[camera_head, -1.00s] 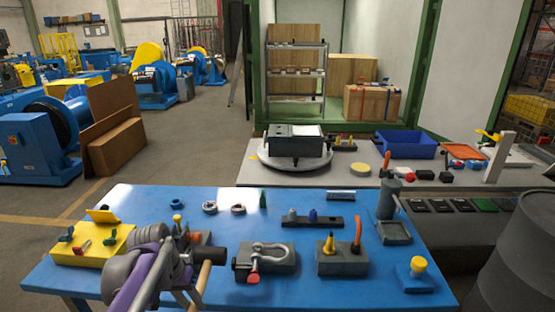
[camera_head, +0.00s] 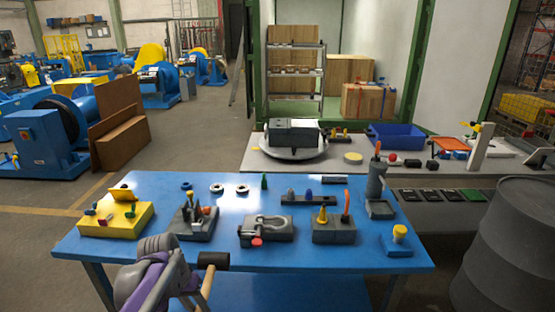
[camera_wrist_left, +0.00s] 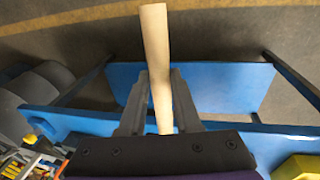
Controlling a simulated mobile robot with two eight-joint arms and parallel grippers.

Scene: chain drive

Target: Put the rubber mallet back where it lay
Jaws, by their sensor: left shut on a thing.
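The rubber mallet has a black head (camera_head: 213,260) and a pale wooden handle (camera_head: 206,285). My left gripper (camera_head: 188,296) is shut on the handle and holds the mallet upright at the front edge of the blue table (camera_head: 300,260). In the left wrist view the handle (camera_wrist_left: 155,50) runs between the two grey fingers of my left gripper (camera_wrist_left: 158,95), and the mallet's head is not seen. The place where the mallet lay cannot be told from these frames. My right gripper is not in view.
On the blue table stand a yellow block (camera_head: 115,220), a grey tool block (camera_head: 193,223), a grey block with a shackle (camera_head: 266,232) and another grey tool block (camera_head: 335,232). A blue block with a yellow knob (camera_head: 400,242) is at the right. A dark barrel (camera_head: 510,250) stands beyond.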

